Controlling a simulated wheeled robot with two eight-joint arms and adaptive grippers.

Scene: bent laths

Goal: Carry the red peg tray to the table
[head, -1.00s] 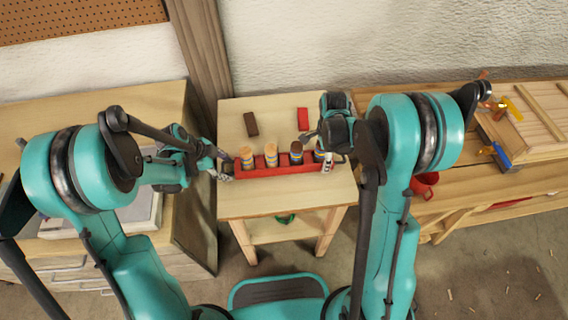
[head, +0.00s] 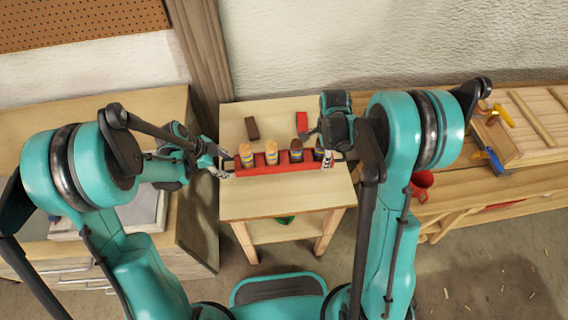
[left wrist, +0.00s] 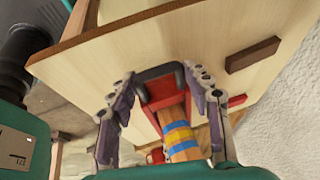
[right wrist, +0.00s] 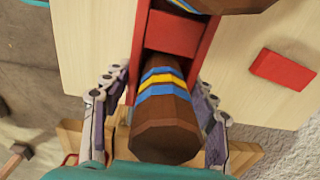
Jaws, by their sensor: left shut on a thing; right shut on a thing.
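The red peg tray (head: 283,169) is a long narrow tray holding several upright pegs with blue and yellow bands. The two left pegs have light tops, the two right ones dark brown tops. The tray is over the front half of the small wooden table (head: 275,205); I cannot tell whether it touches the top. My left gripper (head: 225,168) is shut on the tray's left end, where a dark handle (left wrist: 160,73) shows in the left wrist view. My right gripper (head: 328,160) is shut on the right end, partly hidden behind a brown peg (right wrist: 165,120) in the right wrist view.
A brown block (head: 252,128) and a red block (head: 302,122) lie at the back of the small table. A cabinet (head: 110,103) stands to the left. A workbench (head: 465,185) with a red mug (head: 422,182) and clamps stands to the right.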

